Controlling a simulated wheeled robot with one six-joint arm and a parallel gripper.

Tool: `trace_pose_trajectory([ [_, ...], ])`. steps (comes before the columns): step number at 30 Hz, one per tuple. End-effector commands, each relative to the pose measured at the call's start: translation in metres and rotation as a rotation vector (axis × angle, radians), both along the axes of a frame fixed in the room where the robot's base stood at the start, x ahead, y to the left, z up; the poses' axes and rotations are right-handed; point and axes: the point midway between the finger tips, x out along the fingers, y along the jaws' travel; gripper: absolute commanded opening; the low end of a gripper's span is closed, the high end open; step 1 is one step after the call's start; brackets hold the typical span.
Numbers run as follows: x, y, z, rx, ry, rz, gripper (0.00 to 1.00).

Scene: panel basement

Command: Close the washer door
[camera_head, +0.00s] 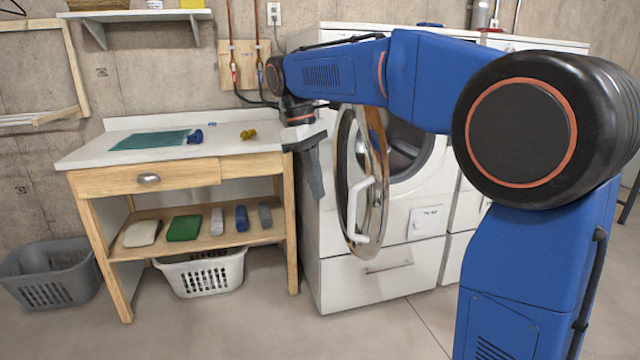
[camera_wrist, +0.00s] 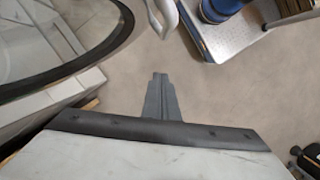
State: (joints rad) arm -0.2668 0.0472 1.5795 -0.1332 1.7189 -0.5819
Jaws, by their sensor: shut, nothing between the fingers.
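The white washer (camera_head: 335,240) stands right of the workbench. Its round washer door (camera_head: 380,225), with a dark rim and clear glass, is swung open and stands out from the front, seen nearly edge-on. A white curved handle (camera_head: 366,210) is on the door. My gripper (camera_head: 319,192) points down just left of the door, empty, with its fingers together. In the wrist view the shut fingertips (camera_wrist: 159,78) are over open floor, the door (camera_wrist: 60,50) is at upper left and the handle (camera_wrist: 166,14) is at the top. I cannot tell whether gripper and door touch.
A wooden workbench (camera_head: 85,160) with a lower shelf of several small items stands left. A white basket (camera_head: 215,275) is under it and a grey basket (camera_head: 50,275) beside it. A second white appliance (camera_head: 465,210) stands right of the washer. The floor in front is clear.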

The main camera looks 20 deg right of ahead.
Motion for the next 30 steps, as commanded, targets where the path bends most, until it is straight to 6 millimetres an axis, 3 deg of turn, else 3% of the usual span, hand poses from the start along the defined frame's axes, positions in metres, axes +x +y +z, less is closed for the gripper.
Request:
trace_pose_trajectory([
  [12,-0.013,-0.014,-0.072,-0.001,0.003,-0.001,0.00],
  [21,-0.035,-0.040,-0.068,0.000,-0.001,-0.002,0.00],
  [30,-0.038,-0.043,-0.069,0.000,0.000,-0.001,0.00],
])
